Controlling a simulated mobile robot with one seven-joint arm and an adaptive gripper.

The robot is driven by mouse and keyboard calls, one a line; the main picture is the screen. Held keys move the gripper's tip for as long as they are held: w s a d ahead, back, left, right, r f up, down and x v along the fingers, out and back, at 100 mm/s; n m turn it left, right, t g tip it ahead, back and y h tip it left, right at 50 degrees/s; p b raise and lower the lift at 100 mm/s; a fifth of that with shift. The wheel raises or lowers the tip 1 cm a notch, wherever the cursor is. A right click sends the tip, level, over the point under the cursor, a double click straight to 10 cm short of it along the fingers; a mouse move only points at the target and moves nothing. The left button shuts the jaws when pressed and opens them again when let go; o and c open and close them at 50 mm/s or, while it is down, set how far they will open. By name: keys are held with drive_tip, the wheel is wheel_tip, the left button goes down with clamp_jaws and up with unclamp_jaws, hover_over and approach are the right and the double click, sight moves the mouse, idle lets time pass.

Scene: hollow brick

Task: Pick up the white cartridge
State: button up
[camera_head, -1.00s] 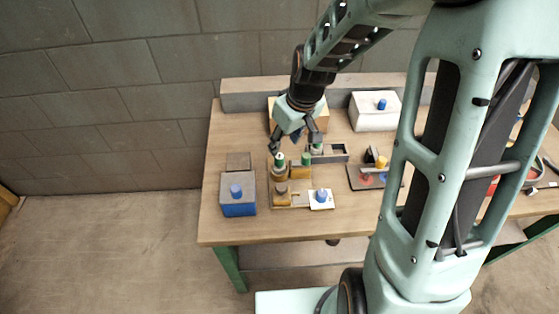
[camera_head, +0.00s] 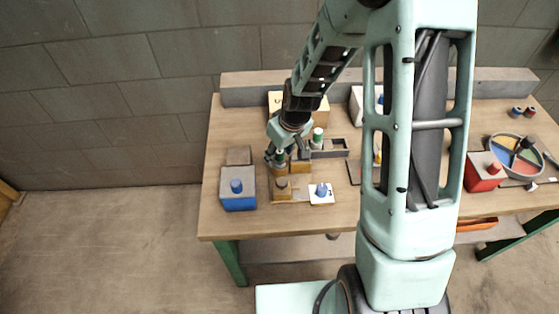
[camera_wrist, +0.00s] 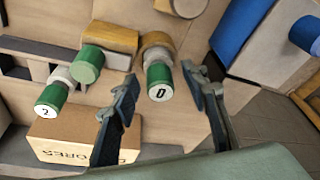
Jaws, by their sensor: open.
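A green-capped cartridge marked "0" (camera_wrist: 159,83) shows a white band and stands in a brown round holder (camera_wrist: 156,40) in the wrist view. My gripper (camera_wrist: 161,78) is open, with one finger on each side of this cap; I cannot tell whether they touch it. In the head view my gripper (camera_head: 281,158) is low over the holders at the table's left part and partly hides them. Another green-capped cartridge marked "2" (camera_wrist: 50,100) has a whitish body and stands by the grey rack (camera_head: 330,147). A third green cap (camera_wrist: 88,64) shows between them.
A blue-sided box with a blue knob (camera_head: 238,201) stands left of the holders. A white card with a blue piece (camera_head: 321,195) lies in front. A cardboard box (camera_wrist: 75,143) stands behind. A red box (camera_head: 483,172) and a coloured round tray (camera_head: 513,155) are at right.

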clamp_jaws()
idle(0.3)
drive_tip(key=shift+r, duration=0.15)
